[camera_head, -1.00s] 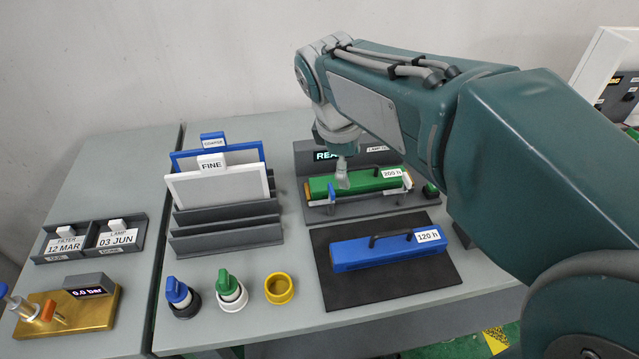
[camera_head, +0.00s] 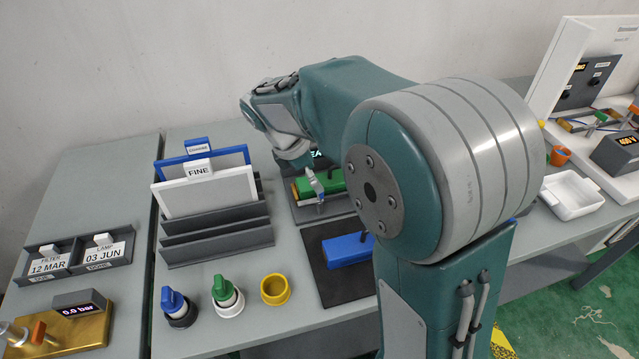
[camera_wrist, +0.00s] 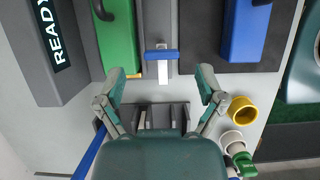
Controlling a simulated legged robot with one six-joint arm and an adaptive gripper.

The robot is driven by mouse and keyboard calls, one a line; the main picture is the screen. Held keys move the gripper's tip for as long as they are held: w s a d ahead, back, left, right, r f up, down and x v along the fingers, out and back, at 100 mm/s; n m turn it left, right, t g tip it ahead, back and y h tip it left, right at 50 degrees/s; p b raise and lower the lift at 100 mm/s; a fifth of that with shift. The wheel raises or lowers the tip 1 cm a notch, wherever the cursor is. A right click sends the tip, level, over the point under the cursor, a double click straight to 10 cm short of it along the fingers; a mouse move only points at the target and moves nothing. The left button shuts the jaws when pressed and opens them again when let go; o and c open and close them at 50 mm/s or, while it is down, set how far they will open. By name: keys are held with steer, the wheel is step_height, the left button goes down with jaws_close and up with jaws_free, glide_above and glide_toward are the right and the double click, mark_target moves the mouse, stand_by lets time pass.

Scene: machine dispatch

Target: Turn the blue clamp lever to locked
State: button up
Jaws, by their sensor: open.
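The blue clamp lever (camera_wrist: 161,55) shows in the wrist view as a short blue bar crossing a pale stem, beside one end of the green module (camera_wrist: 118,38). My gripper (camera_wrist: 162,83) is open and empty. Its two fingers stand apart, one to each side of the lever's line, and the lever appears just ahead of the tips, not clearly touching either. In the head view my gripper (camera_head: 315,183) is over the left end of the green module (camera_head: 334,181). There my arm hides the module's right part, and the lever is too small to read.
A blue module (camera_head: 347,249) lies on a dark mat in front of the green one. A slotted rack with white and blue panels (camera_head: 208,190) stands close left. Blue and green knobs and a yellow ring (camera_head: 275,289) stand at the front edge.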

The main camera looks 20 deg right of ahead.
step_height(320, 180, down, 3)
steer(key=shift+d+r, duration=0.1)
steer(key=shift+d, duration=0.05)
steer(key=shift+d+f, duration=0.2)
steer(key=shift+d, duration=0.25)
steer(key=c, duration=1.1)
steer(key=shift+a, duration=0.15)
steer(key=shift+c, duration=0.3)
